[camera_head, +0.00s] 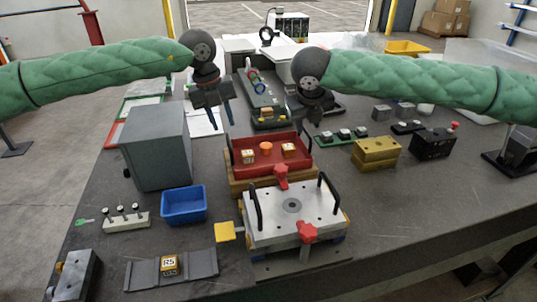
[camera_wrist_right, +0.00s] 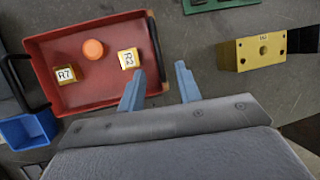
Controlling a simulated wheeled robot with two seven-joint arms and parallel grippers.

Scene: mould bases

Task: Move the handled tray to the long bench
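The handled tray (camera_head: 270,163) is red with a black upright handle at each end. It sits on a tan block in the bench's middle, holding two yellow blocks and an orange cylinder. In the right wrist view the tray (camera_wrist_right: 70,95) is at upper left; its right handle (camera_wrist_right: 154,42) is just beyond the fingertips. My left gripper (camera_head: 223,125) is open and empty above and behind the tray's left handle (camera_head: 230,150). My right gripper (camera_head: 306,116) also shows in its wrist view (camera_wrist_right: 160,70); it is open and empty near the right handle, apparently not gripping it.
A metal mould plate (camera_head: 270,222) with black handles and red knobs stands in front of the tray. A grey box (camera_head: 155,145) and blue bin (camera_head: 184,205) are left. A yellow block (camera_head: 376,153) and black box (camera_head: 432,144) are right. The bench's front right is clear.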

